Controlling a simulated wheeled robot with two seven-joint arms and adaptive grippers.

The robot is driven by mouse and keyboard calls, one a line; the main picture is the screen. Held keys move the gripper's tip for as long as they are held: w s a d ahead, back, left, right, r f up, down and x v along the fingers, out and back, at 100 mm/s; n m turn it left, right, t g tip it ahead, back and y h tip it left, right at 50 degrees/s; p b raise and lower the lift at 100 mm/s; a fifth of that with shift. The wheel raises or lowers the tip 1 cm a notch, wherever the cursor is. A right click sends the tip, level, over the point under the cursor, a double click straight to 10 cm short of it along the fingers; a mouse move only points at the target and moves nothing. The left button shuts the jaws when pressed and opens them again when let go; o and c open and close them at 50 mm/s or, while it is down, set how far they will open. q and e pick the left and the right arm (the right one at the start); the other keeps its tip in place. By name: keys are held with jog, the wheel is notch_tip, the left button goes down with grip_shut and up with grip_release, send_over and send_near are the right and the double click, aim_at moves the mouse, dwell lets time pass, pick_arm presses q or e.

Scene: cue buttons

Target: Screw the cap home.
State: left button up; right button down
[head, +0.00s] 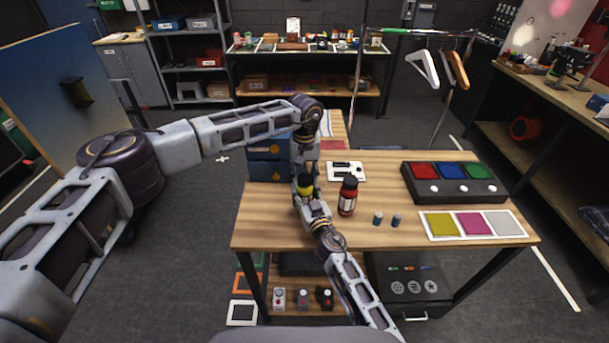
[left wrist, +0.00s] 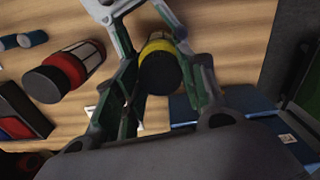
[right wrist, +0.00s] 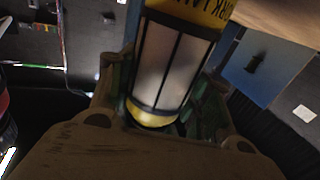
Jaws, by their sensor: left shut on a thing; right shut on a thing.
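A yellow jar (head: 305,190) with pale label panels stands near the left side of the table, mostly hidden by my grippers. My right gripper (head: 304,201) is shut on its body from the front; the jar (right wrist: 168,62) fills the middle of the right wrist view. My left gripper (head: 304,178) reaches down from above and is shut on the black cap (left wrist: 160,73), which sits at the jar's top in the left wrist view. The thread is hidden, so I cannot tell how tightly the cap sits.
A red bottle with a black cap (head: 348,195) stands close to the right. A three-colour button box (head: 453,183) and a colour-swatch panel (head: 474,224) are at the right. Blue bins (head: 266,171) stand behind left.

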pick_arm(q)
jog(key=m, duration=0.5)
jog(key=shift+w, duration=0.1)
jog(key=m, duration=0.5)
dwell(0.4)
jog(key=o, duration=0.7)
jog(key=shift+o, duration=0.2)
jog(key=shift+r, duration=2.25)
jog(key=shift+c, duration=0.3)
